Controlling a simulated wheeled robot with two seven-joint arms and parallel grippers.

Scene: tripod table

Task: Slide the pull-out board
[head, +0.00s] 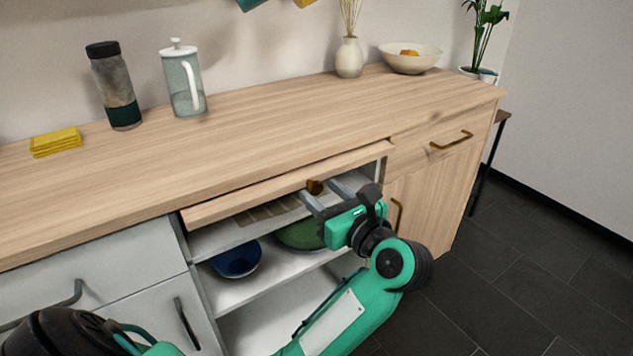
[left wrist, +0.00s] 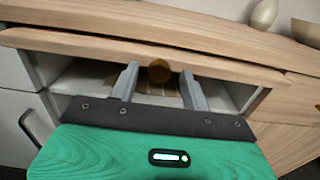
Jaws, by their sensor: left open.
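The pull-out board (head: 240,202) is a thin light-wood panel under the countertop, above an open shelf compartment. Its front edge stands slightly out from the counter. A round brown knob (head: 315,187) sits on its front edge. My left gripper (head: 325,192) is open at the knob, its two grey fingers pointing at the board. In the left wrist view the knob (left wrist: 159,70) shows between the open fingers, with a gap on each side. The board (left wrist: 80,46) spans that view above the fingers. My right gripper is not in view.
The open shelves below hold a blue bowl (head: 236,260) and a green bowl (head: 299,235). A drawer with a brass handle (head: 452,140) is to the right. A bottle (head: 114,85), a glass jug (head: 183,82) and yellow cloths (head: 56,142) stand on the countertop (head: 260,115).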

